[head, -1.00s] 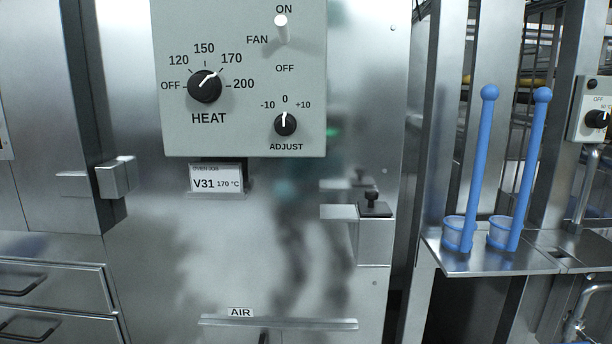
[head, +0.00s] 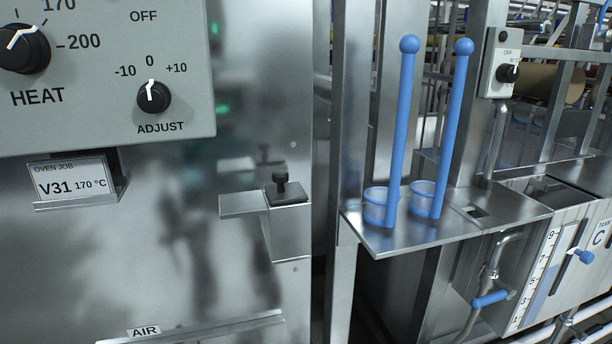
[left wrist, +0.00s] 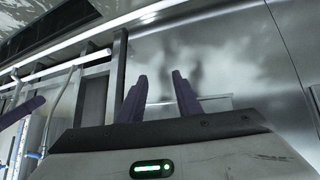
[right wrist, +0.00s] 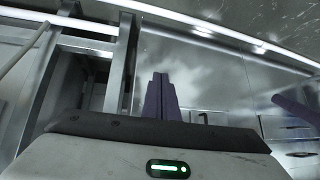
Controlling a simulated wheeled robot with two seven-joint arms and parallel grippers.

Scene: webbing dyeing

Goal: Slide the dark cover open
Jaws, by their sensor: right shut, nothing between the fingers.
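A small dark cover (head: 288,191) with a black knob on top sits on a metal bracket box at the right edge of the steel oven panel in the head view. It appears to lie flat over the top of the box. My left gripper (left wrist: 158,84) is open and empty in the left wrist view, its two purple fingers apart. My right gripper (right wrist: 161,82) is shut and empty in the right wrist view. Neither gripper shows in the head view, and I cannot make out the dark cover in either wrist view.
A control box (head: 105,75) with knobs juts from the panel above left. A job card (head: 72,182) hangs below it. Two blue-handled dippers (head: 401,130) stand on a steel shelf (head: 390,240) to the right. A tank with a level scale is at far right.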

